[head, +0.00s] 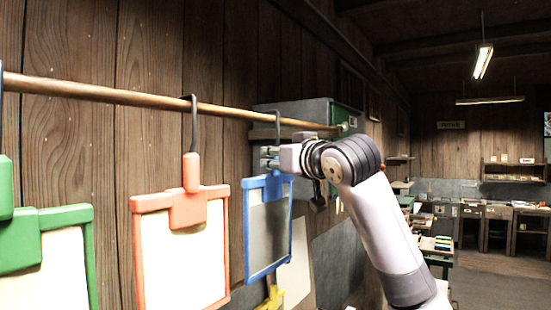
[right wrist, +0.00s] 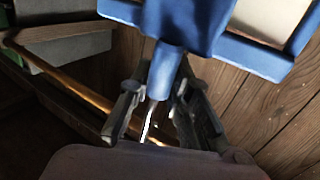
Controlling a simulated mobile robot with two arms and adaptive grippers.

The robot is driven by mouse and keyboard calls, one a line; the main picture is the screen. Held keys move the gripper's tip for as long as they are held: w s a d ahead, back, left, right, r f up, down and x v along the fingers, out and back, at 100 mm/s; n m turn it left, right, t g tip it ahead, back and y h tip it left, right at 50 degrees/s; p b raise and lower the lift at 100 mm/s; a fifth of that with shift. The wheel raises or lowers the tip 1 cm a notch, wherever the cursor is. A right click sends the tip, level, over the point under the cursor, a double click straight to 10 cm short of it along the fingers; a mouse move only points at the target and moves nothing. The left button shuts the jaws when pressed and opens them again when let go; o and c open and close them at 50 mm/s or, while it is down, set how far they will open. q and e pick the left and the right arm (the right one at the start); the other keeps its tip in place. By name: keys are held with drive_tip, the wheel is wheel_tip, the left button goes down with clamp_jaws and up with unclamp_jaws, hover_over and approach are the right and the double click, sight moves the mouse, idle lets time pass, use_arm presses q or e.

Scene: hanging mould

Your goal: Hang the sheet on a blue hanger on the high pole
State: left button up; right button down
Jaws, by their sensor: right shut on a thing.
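The blue hanger (head: 247,235) is a blue frame with a clip and a hook, upright near the wooden pole (head: 110,94). The sheet (head: 270,235) inside its frame looks grey in the head view and pale in the right wrist view (right wrist: 270,18). My right gripper (head: 270,157) is shut on the blue hanger's neck, just below the pole. In the right wrist view the blue neck (right wrist: 165,72) sits between the two fingers. The hook (head: 277,122) reaches up to the pole; whether it bears on the pole I cannot tell. My left gripper is out of view.
An orange hanger (head: 137,250) with a cream sheet hangs on the pole to the left, and a green hanger (head: 90,250) is further left. A yellow hanger (head: 272,299) shows lower down. A grey-green box (head: 290,112) is behind the pole. The wooden wall (head: 150,50) is close behind.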

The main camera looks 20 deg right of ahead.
drive_tip(key=c, duration=1.4)
unclamp_jaws()
